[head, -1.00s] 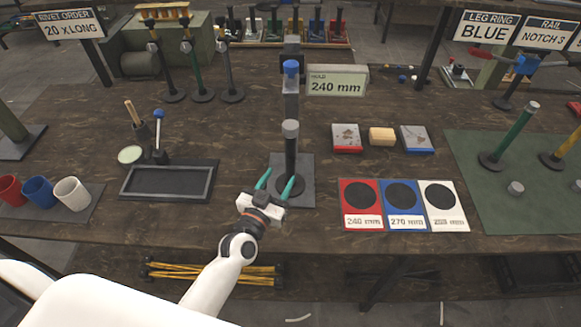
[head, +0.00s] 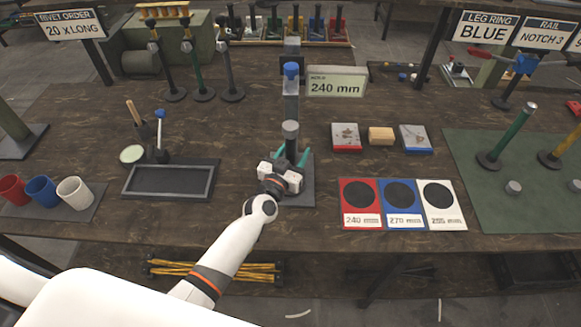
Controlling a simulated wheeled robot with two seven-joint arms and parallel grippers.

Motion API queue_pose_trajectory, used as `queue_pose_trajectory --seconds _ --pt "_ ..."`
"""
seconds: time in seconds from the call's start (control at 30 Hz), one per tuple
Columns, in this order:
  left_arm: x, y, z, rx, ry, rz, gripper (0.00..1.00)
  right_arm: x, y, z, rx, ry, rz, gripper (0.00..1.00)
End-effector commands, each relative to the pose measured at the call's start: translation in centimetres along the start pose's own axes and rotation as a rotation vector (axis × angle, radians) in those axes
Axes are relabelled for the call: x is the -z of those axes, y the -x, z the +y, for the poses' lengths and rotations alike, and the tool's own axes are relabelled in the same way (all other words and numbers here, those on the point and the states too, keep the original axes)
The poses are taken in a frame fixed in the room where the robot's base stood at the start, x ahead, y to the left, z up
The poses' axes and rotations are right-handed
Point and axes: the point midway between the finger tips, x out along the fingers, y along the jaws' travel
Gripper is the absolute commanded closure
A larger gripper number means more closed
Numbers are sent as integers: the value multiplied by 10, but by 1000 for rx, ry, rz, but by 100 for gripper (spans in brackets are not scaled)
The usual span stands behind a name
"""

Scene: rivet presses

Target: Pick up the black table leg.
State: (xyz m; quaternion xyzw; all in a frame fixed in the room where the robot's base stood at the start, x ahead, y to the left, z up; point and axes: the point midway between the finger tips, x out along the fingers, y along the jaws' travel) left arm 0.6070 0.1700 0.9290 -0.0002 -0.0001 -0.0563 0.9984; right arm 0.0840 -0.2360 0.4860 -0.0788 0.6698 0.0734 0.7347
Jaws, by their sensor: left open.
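The black table leg (head: 291,150) stands upright on the grey base plate (head: 307,195) of the press (head: 291,95), in the middle of the bench. Its grey top end sits below the blue press head. My left gripper (head: 291,156) is open, with one teal finger on each side of the leg's shaft. I cannot tell whether the fingers touch it. The gripper body hides the leg's lower part and round foot. My right gripper is not in view.
A gauge sign (head: 336,82) reading 240 mm stands beside the press. Red, blue and white cards (head: 361,219) lie to the right, with small boxes behind them. A black tray (head: 170,180) lies left. Other legs (head: 227,75) stand at the back left.

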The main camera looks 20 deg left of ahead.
Motion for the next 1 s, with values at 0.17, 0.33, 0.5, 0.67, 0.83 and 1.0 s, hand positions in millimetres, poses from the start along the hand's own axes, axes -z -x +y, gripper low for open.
queue_pose_trajectory --seconds 0.17,0.33,0.5,0.67,0.83,1.0 --pt "0 0 0 0 0 0 73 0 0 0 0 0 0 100" --pt "0 0 0 0 -1 0 100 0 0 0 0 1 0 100" --pt "-1 0 0 0 -1 -2 100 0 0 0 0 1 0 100" --pt "-2 0 0 0 0 -2 100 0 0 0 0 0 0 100" --pt "-11 0 0 -1 1 -4 100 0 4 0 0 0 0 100" --pt "-32 0 0 -2 4 -5 100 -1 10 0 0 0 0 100"
